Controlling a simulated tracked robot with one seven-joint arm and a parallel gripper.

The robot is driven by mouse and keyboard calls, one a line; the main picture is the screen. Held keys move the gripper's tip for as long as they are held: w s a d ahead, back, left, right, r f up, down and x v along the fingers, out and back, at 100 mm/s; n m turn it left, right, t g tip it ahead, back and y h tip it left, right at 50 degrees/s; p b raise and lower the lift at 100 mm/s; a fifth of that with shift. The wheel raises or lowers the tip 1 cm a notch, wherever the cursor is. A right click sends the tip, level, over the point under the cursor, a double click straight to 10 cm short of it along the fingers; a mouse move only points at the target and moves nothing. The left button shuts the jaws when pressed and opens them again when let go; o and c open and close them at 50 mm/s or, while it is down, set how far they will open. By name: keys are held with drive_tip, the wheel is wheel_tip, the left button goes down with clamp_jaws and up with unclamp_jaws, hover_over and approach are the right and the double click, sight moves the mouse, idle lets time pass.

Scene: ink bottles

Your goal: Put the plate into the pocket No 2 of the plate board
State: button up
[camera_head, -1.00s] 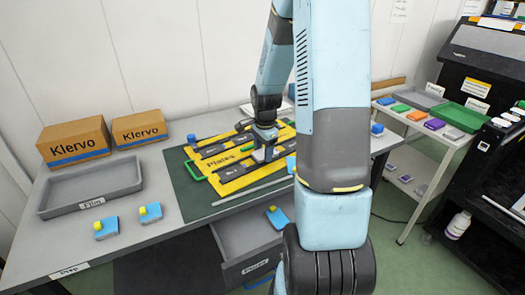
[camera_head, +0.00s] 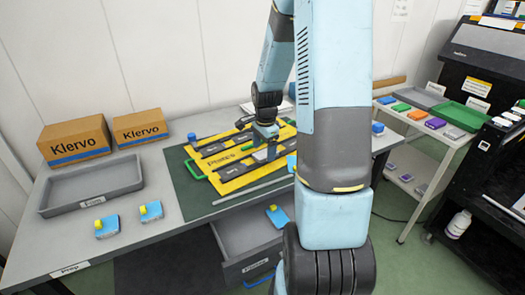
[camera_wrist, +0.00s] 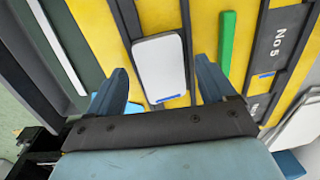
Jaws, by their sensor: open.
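The yellow plate board (camera_head: 226,186) lies on a dark green mat on the bench, with dark strips across it. In the wrist view, a pale grey plate (camera_wrist: 160,62) with a blue mark at its near end lies on the board against a dark strip. My gripper (camera_wrist: 162,68) is open, with one finger on each side of the plate and a gap at both sides. In the head view my gripper (camera_head: 265,146) is low over the board's middle. A "No 5" strip (camera_wrist: 280,45) shows at the right; the number of the plate's pocket cannot be read.
A green bar (camera_wrist: 226,42) stands just right of the right finger. An open drawer (camera_head: 240,238) holds a blue item (camera_head: 277,216). A grey tray (camera_head: 60,205), two blue blocks with yellow tops (camera_head: 107,228) and two Klervo boxes (camera_head: 74,142) are at the left.

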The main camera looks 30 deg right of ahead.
sight(265, 155)
wheel_tip(265, 155, up, 11)
drive_tip(key=s+a+r+n+t, duration=0.1)
drive_tip(key=s+a+r+n, duration=0.3)
drive_tip(key=s, duration=0.4)
drive_tip(key=s+a+r+n+t, duration=0.2)
drive_tip(key=s+a+r+n, duration=0.2)
drive_tip(key=s+r+n, duration=0.3)
drive_tip(key=s+a+r+n+t, duration=0.1)
drive_tip(key=s+a+r+n, duration=0.4)
drive_tip(key=s, duration=0.3)
drive_tip(key=shift+s+r+n+t, duration=0.3)
drive_tip(key=shift+n+t, duration=0.1)
drive_tip(key=shift+a, duration=0.1)
